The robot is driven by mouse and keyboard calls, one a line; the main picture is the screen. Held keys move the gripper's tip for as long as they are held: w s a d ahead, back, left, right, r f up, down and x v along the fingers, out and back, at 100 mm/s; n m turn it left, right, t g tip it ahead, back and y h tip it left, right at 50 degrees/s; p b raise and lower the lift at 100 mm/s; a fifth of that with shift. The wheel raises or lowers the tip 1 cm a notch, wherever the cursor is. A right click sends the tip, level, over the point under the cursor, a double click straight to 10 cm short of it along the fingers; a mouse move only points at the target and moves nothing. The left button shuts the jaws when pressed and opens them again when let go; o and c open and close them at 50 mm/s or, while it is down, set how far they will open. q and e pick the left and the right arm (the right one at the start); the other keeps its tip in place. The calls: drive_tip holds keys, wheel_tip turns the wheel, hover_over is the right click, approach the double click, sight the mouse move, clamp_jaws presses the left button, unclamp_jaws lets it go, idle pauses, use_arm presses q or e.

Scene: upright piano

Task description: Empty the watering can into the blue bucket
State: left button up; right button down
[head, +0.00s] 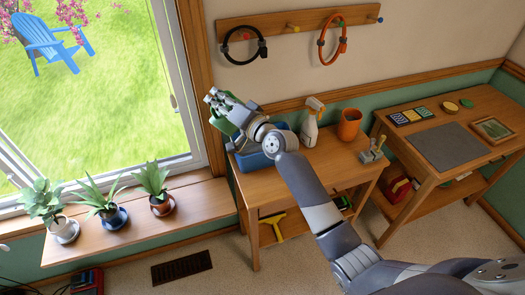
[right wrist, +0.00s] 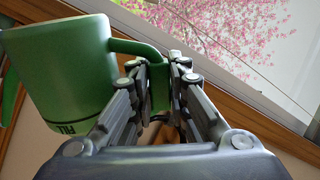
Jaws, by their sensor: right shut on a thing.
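The green watering can (head: 217,122) is mostly hidden behind my right gripper (head: 224,106) in the head view. In the right wrist view the can's body (right wrist: 62,75) fills the left side, and its handle (right wrist: 138,48) runs between the fingers of my right gripper (right wrist: 163,80), which is shut on it. The can is held in the air near the blue bucket (head: 254,160). The bucket stands at the left end of the wooden table, partly covered by my arm. I cannot tell the can's tilt or whether water is leaving it. My left gripper is not in view.
A spray bottle (head: 310,122) and an orange pot (head: 349,124) stand on the table (head: 330,165) to the right. Several potted plants sit on the window sill (head: 180,208) at left. Hoses hang from a peg rail (head: 290,24). A second table (head: 480,105) stands at right.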

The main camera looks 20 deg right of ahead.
sight(225, 92)
drive_tip(key=shift+d+r, duration=0.2)
drive_tip(key=shift+r, duration=0.1)
drive_tip(key=shift+w, duration=0.1)
drive_tip(key=shift+w+d+r+m+p, duration=0.2)
drive_tip(key=shift+d+r+m+p, duration=0.15)
drive_tip(key=shift+d+r+m, duration=0.15)
drive_tip(key=shift+r, duration=0.1)
drive_tip(key=shift+w+d+r+m, duration=0.2)
drive_tip(key=shift+d+r+m, duration=0.05)
drive_tip(key=shift+r+m, duration=0.05)
drive_tip(key=shift+w+d+p, duration=0.1)
drive_tip(key=shift+d+p, duration=0.15)
drive_tip(key=shift+p, duration=0.05)
drive_tip(key=shift+r, duration=0.15)
drive_tip(key=shift+w+d+r+m, duration=0.25)
drive_tip(key=shift+d+r+m, duration=0.1)
drive_tip(key=shift+d+m, duration=0.2)
drive_tip(key=shift+d+r, duration=0.1)
